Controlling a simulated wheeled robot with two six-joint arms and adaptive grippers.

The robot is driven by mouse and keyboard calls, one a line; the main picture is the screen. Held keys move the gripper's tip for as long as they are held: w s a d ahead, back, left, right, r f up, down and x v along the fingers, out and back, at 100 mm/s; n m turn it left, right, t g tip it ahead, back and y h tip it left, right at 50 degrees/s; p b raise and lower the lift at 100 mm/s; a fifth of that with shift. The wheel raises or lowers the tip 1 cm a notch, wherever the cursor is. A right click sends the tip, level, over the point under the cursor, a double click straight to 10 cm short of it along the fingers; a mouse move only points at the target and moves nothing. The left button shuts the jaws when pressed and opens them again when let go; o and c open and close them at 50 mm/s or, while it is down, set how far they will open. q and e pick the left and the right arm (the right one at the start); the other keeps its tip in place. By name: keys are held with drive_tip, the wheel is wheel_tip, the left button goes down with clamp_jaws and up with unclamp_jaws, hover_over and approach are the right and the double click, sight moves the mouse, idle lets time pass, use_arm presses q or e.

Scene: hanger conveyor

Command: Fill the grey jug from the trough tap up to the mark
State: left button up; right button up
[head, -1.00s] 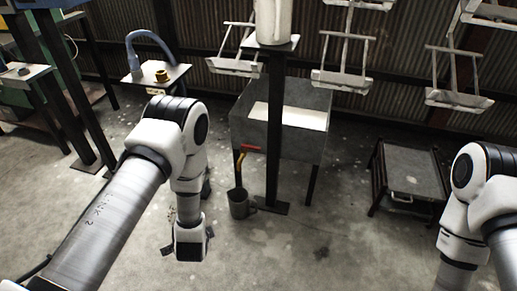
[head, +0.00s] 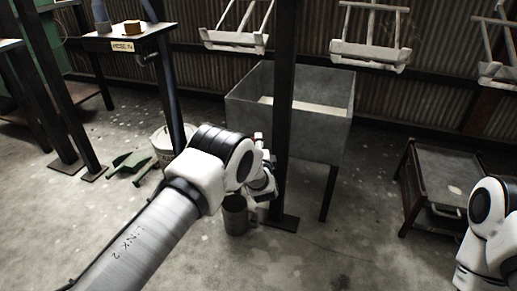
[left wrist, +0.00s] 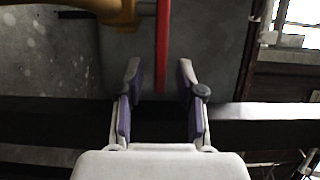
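The grey jug (head: 236,214) stands upright on the floor below the front of the grey trough (head: 250,112). My left gripper (head: 264,186) is at the trough's front, above and right of the jug; its fingers are hard to make out there. In the left wrist view the left gripper (left wrist: 160,80) is open, and the tap's red lever (left wrist: 163,40) appears between its fingers, with a gap on both sides. The brass tap body (left wrist: 112,10) is at the top edge. In the head view my arm hides the tap. The jug's inside and mark are not visible. My right gripper is out of view.
A dark post (head: 285,90) stands in front of the trough, close to my left gripper. Hangers (head: 368,50) hang above. A white bucket (head: 160,146) and green pieces (head: 128,166) are at left, a low dark table (head: 445,172) at right. The floor between is clear.

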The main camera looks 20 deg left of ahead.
use_arm(q)
drive_tip(key=shift+w+a+f, duration=0.2)
drive_tip(key=shift+w, duration=0.35)
drive_tip(key=shift+w+a+r, duration=0.1)
drive_tip(key=shift+w+r, duration=0.1)
drive_tip(key=shift+w, duration=0.05)
clamp_jaws()
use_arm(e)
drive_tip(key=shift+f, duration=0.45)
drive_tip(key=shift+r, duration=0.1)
